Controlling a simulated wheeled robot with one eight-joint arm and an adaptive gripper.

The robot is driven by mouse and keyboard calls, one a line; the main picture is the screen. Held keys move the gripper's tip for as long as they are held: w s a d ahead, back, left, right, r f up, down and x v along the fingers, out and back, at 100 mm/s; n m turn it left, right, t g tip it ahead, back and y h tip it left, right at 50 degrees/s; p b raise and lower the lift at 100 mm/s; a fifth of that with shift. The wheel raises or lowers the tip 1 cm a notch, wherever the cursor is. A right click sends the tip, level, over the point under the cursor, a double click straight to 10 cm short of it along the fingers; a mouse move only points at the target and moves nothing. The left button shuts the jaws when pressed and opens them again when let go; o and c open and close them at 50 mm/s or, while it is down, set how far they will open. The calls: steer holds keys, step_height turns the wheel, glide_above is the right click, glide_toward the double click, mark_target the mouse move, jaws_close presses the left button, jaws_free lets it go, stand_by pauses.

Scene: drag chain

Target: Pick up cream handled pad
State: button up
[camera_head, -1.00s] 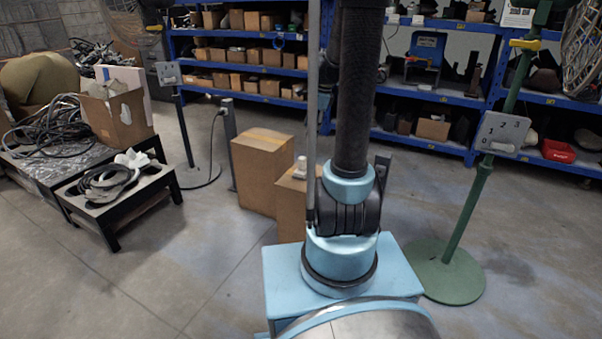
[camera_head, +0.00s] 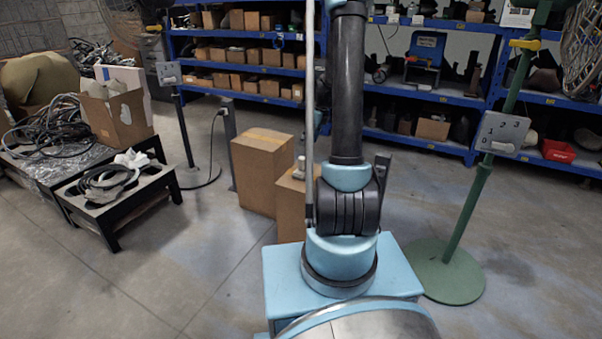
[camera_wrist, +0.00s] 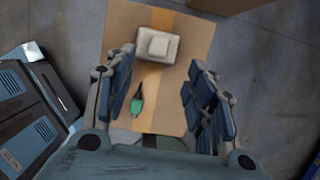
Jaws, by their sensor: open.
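The cream handled pad (camera_wrist: 146,53) lies on top of a cardboard box (camera_wrist: 188,75) in the wrist view, near the upper middle of the picture. It is a cream block with a smaller raised block on top. In the head view a small pale piece of it (camera_head: 300,165) shows above the nearer box (camera_head: 291,205), beside my arm. My gripper (camera_wrist: 162,88) is open and empty over the box, its fingers apart on the left and right. The pad is beyond the fingertips in the picture, not between them. My gripper is hidden in the head view.
A small green object (camera_wrist: 137,105) with a dark thin end lies on the same box, between the fingers in the picture. A taller box (camera_head: 262,172) stands beside it. A green pole stand (camera_head: 448,272) is to the right. Blue shelves (camera_head: 420,146) are behind.

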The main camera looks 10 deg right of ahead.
mark_target(303, 157)
steer(key=shift+x, duration=6.15)
jaws_close()
